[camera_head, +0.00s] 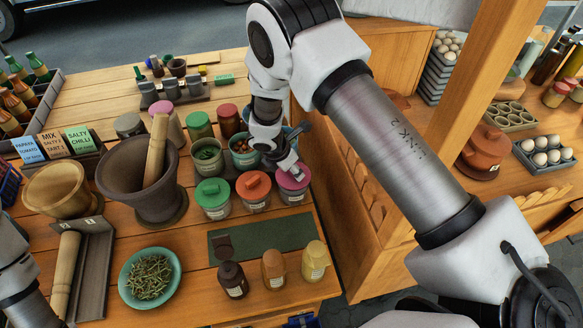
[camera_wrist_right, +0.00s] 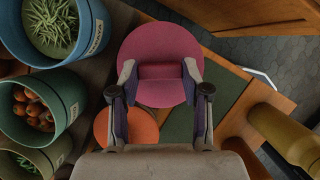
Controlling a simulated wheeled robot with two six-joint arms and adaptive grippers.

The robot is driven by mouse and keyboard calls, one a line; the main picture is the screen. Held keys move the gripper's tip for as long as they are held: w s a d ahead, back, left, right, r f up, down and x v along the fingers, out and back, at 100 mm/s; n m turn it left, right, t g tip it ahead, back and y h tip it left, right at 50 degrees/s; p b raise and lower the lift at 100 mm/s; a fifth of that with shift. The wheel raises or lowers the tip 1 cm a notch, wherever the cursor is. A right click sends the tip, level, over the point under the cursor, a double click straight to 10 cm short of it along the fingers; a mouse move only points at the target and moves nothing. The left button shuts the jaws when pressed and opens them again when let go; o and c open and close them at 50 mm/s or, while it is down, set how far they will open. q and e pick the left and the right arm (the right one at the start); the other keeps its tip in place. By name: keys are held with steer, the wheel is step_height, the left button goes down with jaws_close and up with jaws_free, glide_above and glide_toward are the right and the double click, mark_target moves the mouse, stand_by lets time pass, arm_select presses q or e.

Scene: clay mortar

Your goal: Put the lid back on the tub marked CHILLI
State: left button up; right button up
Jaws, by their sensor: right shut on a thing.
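My right gripper (camera_head: 290,170) is shut on the knob of a pink lid (camera_head: 294,181). In the right wrist view, the fingers (camera_wrist_right: 160,85) stand either side of the knob on the round pink lid (camera_wrist_right: 160,45). A clear tub (camera_head: 293,198) shows directly under this lid; I cannot tell whether the lid rests on it. Beside it stand an orange-lidded tub (camera_head: 253,187) and a green-lidded tub (camera_head: 212,194). Open tubs behind include a green one (camera_head: 207,160) and a teal one (camera_head: 243,155). I cannot read CHILLI on any tub. My left gripper is out of view.
A blue open tub with green pods (camera_wrist_right: 88,30) stands close left of the lid in the wrist view. A green mat (camera_head: 240,240) and several small jars (camera_head: 274,268) are in front. The mortar (camera_head: 150,190) stands left. A wooden post (camera_head: 470,90) rises at right.

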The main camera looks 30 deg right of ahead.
stand_by(0.3)
steer(key=o, duration=1.5)
step_height(320, 180, up, 7)
steer(key=p, duration=0.6)
steer(key=shift+c, duration=0.5)
jaws_close()
steer(key=shift+f+b, duration=0.25)
steer(key=shift+b, duration=0.05)
